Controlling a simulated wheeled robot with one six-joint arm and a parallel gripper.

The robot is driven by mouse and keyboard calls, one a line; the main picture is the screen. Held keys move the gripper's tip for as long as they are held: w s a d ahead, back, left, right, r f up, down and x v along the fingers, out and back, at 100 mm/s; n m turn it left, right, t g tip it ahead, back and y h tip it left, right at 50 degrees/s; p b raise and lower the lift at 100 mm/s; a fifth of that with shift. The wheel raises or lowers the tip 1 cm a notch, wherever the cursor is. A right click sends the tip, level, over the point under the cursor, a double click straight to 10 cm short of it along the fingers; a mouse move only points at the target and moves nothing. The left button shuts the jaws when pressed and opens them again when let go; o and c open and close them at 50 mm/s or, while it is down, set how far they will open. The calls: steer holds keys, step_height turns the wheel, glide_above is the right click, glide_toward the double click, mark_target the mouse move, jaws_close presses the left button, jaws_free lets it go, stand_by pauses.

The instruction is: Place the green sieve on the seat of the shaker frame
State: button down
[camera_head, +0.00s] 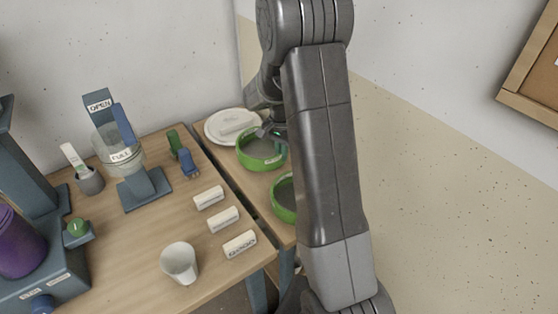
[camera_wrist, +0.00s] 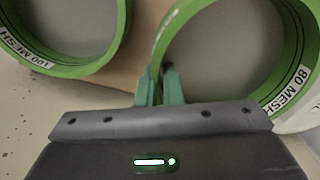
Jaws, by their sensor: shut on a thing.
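Two round green sieves stand at the right table. My gripper (camera_head: 272,133) is shut on the wall of the farther sieve (camera_head: 262,164), at its edge. In the wrist view this sieve (camera_wrist: 172,30) is labelled 80 MESH, and my gripper's fingers (camera_wrist: 158,88) pinch its near left wall. I cannot tell if it is lifted off the table. The nearer sieve (camera_head: 281,211), labelled 100 MESH in the wrist view (camera_wrist: 82,70), is apart from my fingers and partly hidden by my arm in the head view. I cannot make out the shaker frame or its seat for certain.
A white plate (camera_head: 213,133) lies behind the held sieve. The left table holds a blue stand (camera_head: 147,190) with a clear FULL vessel, several white labelled blocks (camera_head: 222,220), a white cup (camera_head: 179,263), a grey pot (camera_head: 90,182) and blue equipment with a purple bucket (camera_head: 18,243).

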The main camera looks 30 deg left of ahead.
steer(key=shift+f, duration=2)
steer(key=shift+f, duration=0.15)
steer(key=c, duration=1.6)
jaws_free()
